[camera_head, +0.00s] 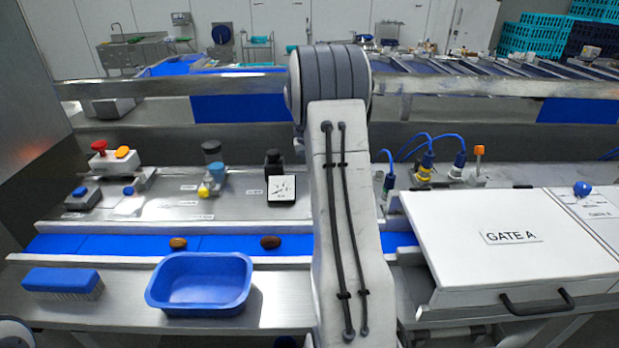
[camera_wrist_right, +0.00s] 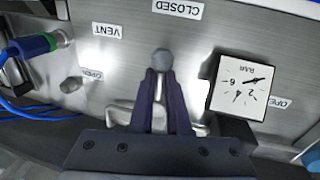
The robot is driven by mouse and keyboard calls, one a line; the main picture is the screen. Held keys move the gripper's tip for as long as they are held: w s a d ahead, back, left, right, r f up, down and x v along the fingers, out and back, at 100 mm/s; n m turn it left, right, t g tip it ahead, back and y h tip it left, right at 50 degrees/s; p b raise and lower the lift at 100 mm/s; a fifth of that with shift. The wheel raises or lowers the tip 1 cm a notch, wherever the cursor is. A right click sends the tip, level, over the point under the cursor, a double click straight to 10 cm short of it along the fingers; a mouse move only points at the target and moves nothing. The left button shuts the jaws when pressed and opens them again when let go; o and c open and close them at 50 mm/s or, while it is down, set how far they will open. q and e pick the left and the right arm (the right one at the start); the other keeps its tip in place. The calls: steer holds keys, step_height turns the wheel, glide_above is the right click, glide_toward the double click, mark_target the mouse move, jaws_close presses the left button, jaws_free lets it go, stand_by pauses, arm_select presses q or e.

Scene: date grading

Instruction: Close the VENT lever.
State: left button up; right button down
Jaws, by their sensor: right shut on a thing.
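In the right wrist view, the lever's round grey knob (camera_wrist_right: 162,59) sticks out just past my right gripper (camera_wrist_right: 161,76). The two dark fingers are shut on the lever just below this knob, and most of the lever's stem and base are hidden. The knob points toward the CLOSED label (camera_wrist_right: 178,8), a short way from it. In the head view, my arm hides the lever and the right gripper. My left gripper is not in view.
A square pressure gauge (camera_wrist_right: 240,86) stands close right of the fingers; it also shows in the head view (camera_head: 282,189). A blue-green connector with cable (camera_wrist_right: 32,46) is at left. A blue tub (camera_head: 200,284) and brush (camera_head: 62,282) stand in front of the belt (camera_head: 110,244).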

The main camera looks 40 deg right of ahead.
steer(key=shift+s+a+f+m, duration=0.1)
steer(key=shift+a+f+m, duration=0.1)
steer(key=shift+m, duration=0.1)
stand_by(0.4)
steer(key=c, duration=0.9)
jaws_free()
steer(key=shift+r, duration=0.1)
steer(key=shift+r, duration=0.1)
steer(key=shift+w+r, duration=0.2)
steer(key=r, duration=0.3)
steer(key=w+a+r+b, duration=0.1)
steer(key=r, duration=0.2)
steer(key=r+b, duration=0.1)
steer(key=r, duration=0.2)
steer(key=shift+w+a+r, duration=0.15)
steer(key=shift+a+r, duration=0.1)
steer(key=shift+r, duration=0.1)
